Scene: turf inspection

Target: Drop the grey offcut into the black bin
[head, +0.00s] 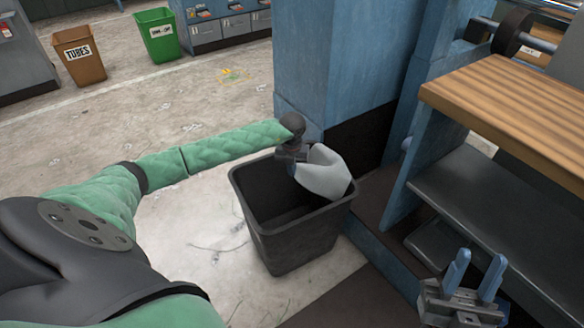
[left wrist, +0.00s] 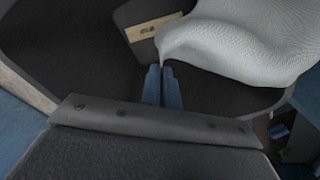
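The grey offcut (head: 322,175) is a pale, soft-looking piece hanging from my left gripper (head: 295,166) over the black bin (head: 298,246), its lower part just inside the rim. In the left wrist view the fingers of my left gripper (left wrist: 163,76) are close together, pinching a narrow corner of the offcut (left wrist: 235,38), which spreads to the right. The dark interior of the bin lies beyond them. The head view hides most of the left fingertips. My right gripper (head: 474,274) is empty, its blue fingers apart, at the lower right.
A blue pillar (head: 335,60) stands right behind the bin. A bench with a wooden top (head: 510,100) and grey shelf (head: 490,200) is on the right. A brown TUBES bin (head: 80,58) and green bin (head: 158,36) stand far back left. Floor left of the black bin is clear.

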